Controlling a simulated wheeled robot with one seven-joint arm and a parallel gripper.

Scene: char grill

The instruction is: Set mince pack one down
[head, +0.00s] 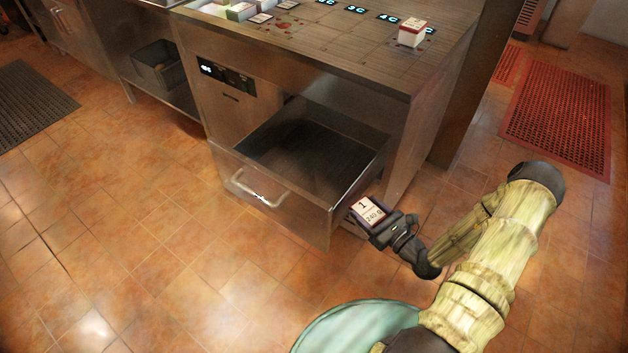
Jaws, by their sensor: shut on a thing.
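Mince pack one (366,211) is a small box with a white label that reads "1" and "240 g". My gripper (380,224) is shut on it and holds it tilted, just outside the right side of an open metal drawer (290,216). I cannot tell whether the pack touches the drawer's wall. The drawer is pulled out under the counter, and its dark floor looks empty. Part of the pack is hidden by my gripper.
The counter top (340,50) above the drawer has numbered marks and dark red stains. A white pack (411,33) stands at its right. Several packs and a pale tray (215,8) are at its back left. A dark bin (158,66) sits on a low shelf. The tiled floor in front is clear.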

